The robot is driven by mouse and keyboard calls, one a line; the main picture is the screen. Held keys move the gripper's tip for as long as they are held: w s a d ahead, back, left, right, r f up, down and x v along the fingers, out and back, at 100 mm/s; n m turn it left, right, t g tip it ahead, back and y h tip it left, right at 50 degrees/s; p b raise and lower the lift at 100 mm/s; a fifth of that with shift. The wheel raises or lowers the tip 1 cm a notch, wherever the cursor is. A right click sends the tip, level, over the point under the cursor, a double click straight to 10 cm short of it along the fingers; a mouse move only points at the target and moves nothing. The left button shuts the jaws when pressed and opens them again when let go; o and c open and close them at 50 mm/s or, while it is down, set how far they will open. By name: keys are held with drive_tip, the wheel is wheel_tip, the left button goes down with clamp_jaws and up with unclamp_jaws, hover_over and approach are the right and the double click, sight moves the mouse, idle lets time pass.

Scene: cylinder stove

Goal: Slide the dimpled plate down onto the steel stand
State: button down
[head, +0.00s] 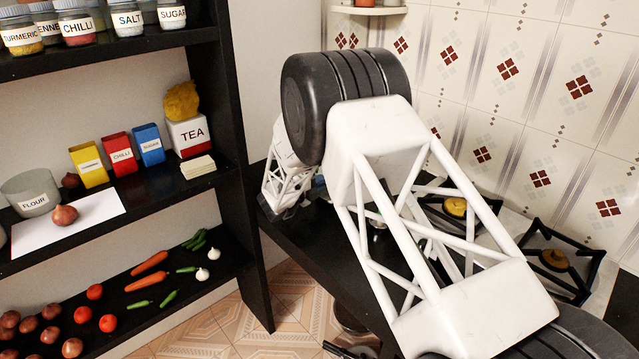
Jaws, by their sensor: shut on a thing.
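I cannot make out the dimpled plate or the steel stand in the head view. My own large white arm link and its dark joint cover the middle of the counter, where they may be hidden. My gripper does not show clearly; the far part of my arm runs down behind the dark joint, and its end is hidden. A small bluish-green thing (320,181) peeks out beside the far part of my arm, too covered to name.
A dark counter (292,238) carries a stove with black pan supports (580,266) and brass burners (455,207) at right, against a tiled wall (560,90). A black shelf (238,180) with jars, boxes and vegetables stands at left. Tiled floor (225,315) shows between.

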drive_tip(key=shift+f, duration=0.3)
idle(0.4)
drive_tip(key=c, duration=1.1)
unclamp_jaws()
drive_tip(key=shift+o, duration=0.2)
drive_tip(key=shift+v, duration=3.95)
drive_tip(key=shift+w, duration=0.1)
